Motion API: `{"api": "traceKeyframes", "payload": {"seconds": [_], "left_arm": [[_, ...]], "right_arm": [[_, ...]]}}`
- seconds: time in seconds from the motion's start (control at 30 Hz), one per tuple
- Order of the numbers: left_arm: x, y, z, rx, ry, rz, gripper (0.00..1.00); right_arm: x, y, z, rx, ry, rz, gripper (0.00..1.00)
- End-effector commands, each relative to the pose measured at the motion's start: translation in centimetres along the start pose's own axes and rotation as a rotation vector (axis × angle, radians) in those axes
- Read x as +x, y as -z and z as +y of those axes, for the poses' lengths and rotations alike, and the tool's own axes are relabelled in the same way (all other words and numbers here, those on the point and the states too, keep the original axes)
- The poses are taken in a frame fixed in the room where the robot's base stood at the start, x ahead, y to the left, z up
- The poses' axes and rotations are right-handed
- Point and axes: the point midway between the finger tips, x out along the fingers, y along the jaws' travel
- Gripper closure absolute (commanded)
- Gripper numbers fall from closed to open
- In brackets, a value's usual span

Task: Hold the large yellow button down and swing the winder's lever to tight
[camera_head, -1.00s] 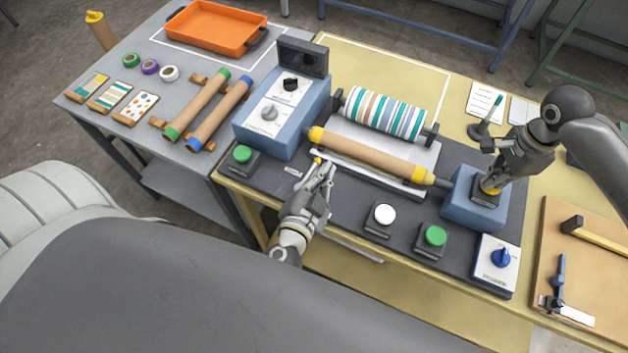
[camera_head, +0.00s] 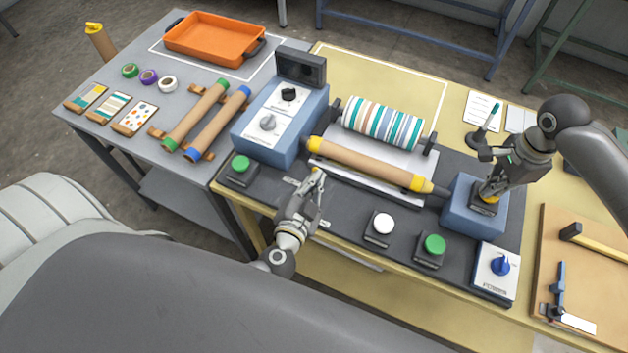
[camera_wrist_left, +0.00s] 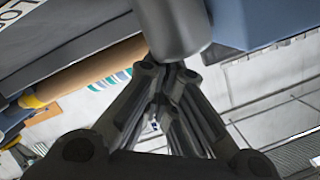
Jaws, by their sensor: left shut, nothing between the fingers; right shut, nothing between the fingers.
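The large yellow button (camera_head: 488,197) sits on a black base on the blue box at the right end of the press. My right gripper (camera_head: 486,194) is shut and empty, pointing down at the button with its tips on or just above it. It partly hides the button, so I cannot tell how far down it is. My left gripper (camera_head: 317,174) is shut and empty, low over the dark panel in front of the yellow-ended roll (camera_head: 365,164). The winder's lever is largely hidden around its fingers. In the left wrist view a grey cylinder (camera_wrist_left: 172,25) is just beyond the fingers (camera_wrist_left: 165,85).
A green button (camera_head: 240,167) is left of my left gripper. A white button (camera_head: 382,226), another green button (camera_head: 433,246) and a blue knob (camera_head: 500,265) line the front right. The blue control box (camera_head: 282,120) stands behind left. A striped roll (camera_head: 383,124) lies behind.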

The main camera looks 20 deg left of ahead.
Motion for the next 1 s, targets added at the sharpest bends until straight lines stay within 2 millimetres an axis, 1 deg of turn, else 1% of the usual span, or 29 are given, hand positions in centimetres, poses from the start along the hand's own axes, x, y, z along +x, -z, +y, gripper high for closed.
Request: {"api": "traceKeyframes", "payload": {"seconds": [0.03, 0.17, 0.47, 0.57, 0.67, 0.77, 0.8, 0.83, 1.0], "left_arm": [[0.2, -0.3, 0.0, -0.004, 0.017, -0.012, 1.0], [0.3, -0.8, -0.1, -0.012, 0.044, -0.031, 1.0], [0.2, -0.8, -0.1, -0.011, 0.043, -0.034, 1.0], [0.0, -0.1, -0.1, -0.012, 0.043, -0.033, 1.0], [-0.4, 1.3, -0.1, -0.015, 0.043, -0.029, 1.0], [-0.8, 3.3, -0.1, -0.018, 0.044, -0.023, 1.0], [-1.4, 3.6, 0.0, -0.015, 0.041, -0.025, 1.0], [-2.2, 3.4, 0.0, -0.011, 0.04, -0.027, 1.0], [-5.7, 3.5, 0.0, -0.01, 0.039, -0.025, 1.0]], "right_arm": [[0.7, -0.2, 0.4, -0.001, -0.014, -0.003, 1.0], [0.7, -0.2, 0.4, -0.002, -0.015, -0.003, 1.0], [0.7, -0.1, 0.5, -0.001, -0.017, -0.002, 1.0], [0.7, -0.1, 0.5, 0.0, -0.017, -0.002, 1.0], [0.7, -0.1, 0.5, 0.0, -0.016, -0.002, 1.0], [0.7, -0.1, 0.5, 0.0, -0.015, -0.002, 1.0], [0.7, -0.1, 0.5, 0.0, -0.015, -0.002, 1.0], [0.7, -0.1, 0.4, 0.0, -0.015, -0.002, 1.0], [0.7, -0.1, 0.4, 0.0, -0.015, -0.002, 1.0]]}}
